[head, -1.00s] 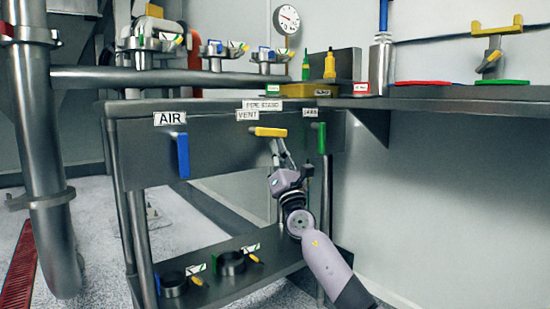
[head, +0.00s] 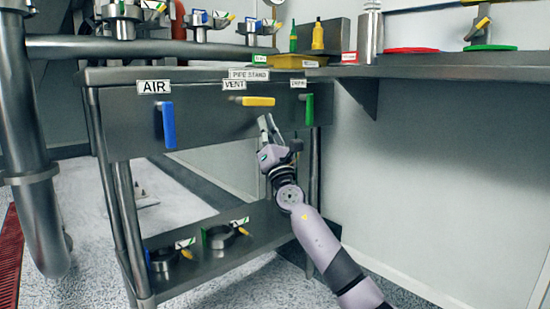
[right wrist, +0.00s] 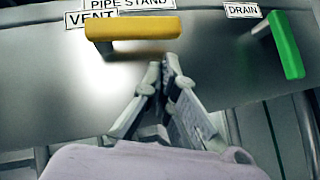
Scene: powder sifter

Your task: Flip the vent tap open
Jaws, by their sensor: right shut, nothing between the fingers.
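The vent tap's yellow handle (head: 258,101) lies horizontal on the front of the steel panel, just under the VENT label (head: 234,86). It also shows level at the top of the right wrist view (right wrist: 133,27). My right gripper (head: 268,119) is below the handle, with its fingers pointing up. In the right wrist view its fingertips (right wrist: 165,62) are together and empty, a little below the right part of the handle, seemingly apart from it. My left gripper is in neither view.
The blue AIR handle (head: 164,125) hangs down to the left. The green DRAIN handle (head: 309,109) hangs down close on the right. A lower shelf (head: 215,262) carries dark ring clamps. Bottles and a yellow tray (head: 290,62) stand above.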

